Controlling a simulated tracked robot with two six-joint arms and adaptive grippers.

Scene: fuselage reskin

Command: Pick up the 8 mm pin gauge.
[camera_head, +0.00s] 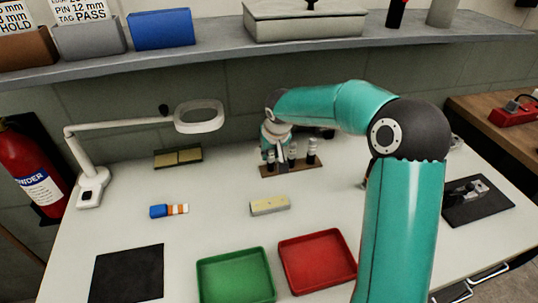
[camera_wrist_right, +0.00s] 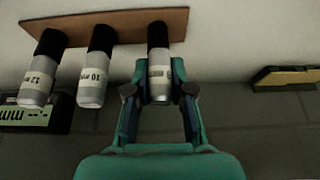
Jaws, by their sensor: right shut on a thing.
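The wooden pin rack (camera_head: 292,169) stands towards the back of the white bench, with several pin gauges upright on it. My right gripper (camera_head: 270,155) is at the rack's left end. In the right wrist view my gripper (camera_wrist_right: 160,90) is shut on a pin gauge (camera_wrist_right: 159,68) with a black end and a silver body. Its label is partly turned away and I cannot read its size. Its black end overlaps the rack (camera_wrist_right: 118,22); I cannot tell whether it is clear of it. Beside it are the 10 mm gauge (camera_wrist_right: 93,85) and the 12 mm gauge (camera_wrist_right: 38,82). My left gripper is not in view.
A green tray (camera_head: 236,252) and a red tray (camera_head: 318,238) lie in front. A pale yellow block (camera_head: 270,205), a blue-ended piece (camera_head: 160,211) and a black mat (camera_head: 128,255) are on the bench. A magnifier lamp (camera_head: 200,105) stands left. A shelf (camera_head: 230,53) crosses behind.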

